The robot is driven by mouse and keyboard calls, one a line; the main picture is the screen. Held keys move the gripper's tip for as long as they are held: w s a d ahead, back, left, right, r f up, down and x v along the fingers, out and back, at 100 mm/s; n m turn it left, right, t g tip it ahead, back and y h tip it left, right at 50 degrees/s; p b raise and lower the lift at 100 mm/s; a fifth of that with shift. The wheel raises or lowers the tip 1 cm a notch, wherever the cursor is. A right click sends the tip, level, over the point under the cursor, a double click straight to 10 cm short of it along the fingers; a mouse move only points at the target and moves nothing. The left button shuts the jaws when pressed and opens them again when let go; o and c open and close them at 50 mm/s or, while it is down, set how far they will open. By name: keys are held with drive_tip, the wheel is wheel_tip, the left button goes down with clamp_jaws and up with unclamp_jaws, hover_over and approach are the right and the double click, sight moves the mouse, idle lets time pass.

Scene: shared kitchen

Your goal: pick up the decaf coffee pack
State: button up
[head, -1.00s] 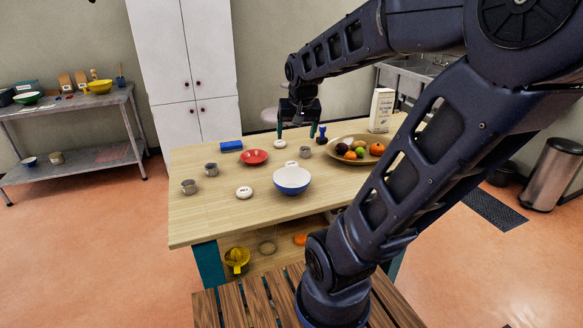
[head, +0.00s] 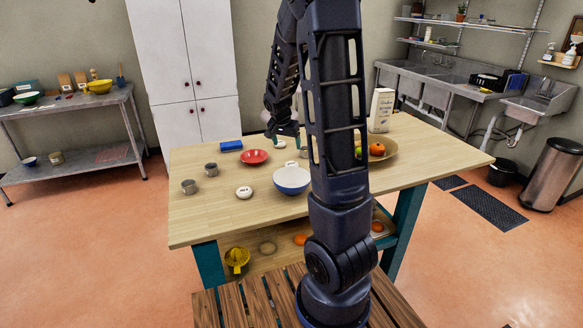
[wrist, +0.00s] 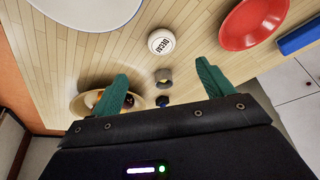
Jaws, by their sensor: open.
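The decaf coffee pack (wrist: 162,42) is a small round white pack with dark lettering, lying on the wooden table in the wrist view. In the head view a small white shape (head: 291,163) just behind the blue-and-white bowl seems to be it; its lettering cannot be read there. My gripper (wrist: 163,74) is open and empty, its green fingers apart. The pack shows beyond the fingertips, between their lines. In the head view my gripper (head: 284,139) is over the far part of the table, behind the pack, partly hidden by my arm.
A grey cup (wrist: 165,76) stands close to the pack. The blue-and-white bowl (head: 291,181) and red bowl (head: 254,157) flank it. Another white round pack (head: 244,192) lies front left. A fruit plate (head: 390,154) and tall carton (head: 381,110) are at right.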

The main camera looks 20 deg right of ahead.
wheel_tip(320, 180, down, 3)
drive_tip(key=w, duration=0.3)
hover_over(291, 163)
drive_tip(key=s+a, duration=0.2)
drive_tip(key=shift+m, duration=0.3)
wheel_tip(291, 163, down, 5)
drive_tip(key=shift+w+r, duration=0.1)
drive_tip(key=shift+w, duration=0.05)
drive_tip(key=shift+s+d+x, duration=0.1)
drive_tip(key=shift+s+x, duration=0.05)
drive_tip(key=shift+x, duration=1.2)
drive_tip(key=shift+s+d+x, duration=0.1)
drive_tip(key=shift+s+x, duration=0.05)
drive_tip(key=shift+x, duration=1.2)
drive_tip(key=shift+c, duration=0.2)
drive_tip(key=c, duration=1)
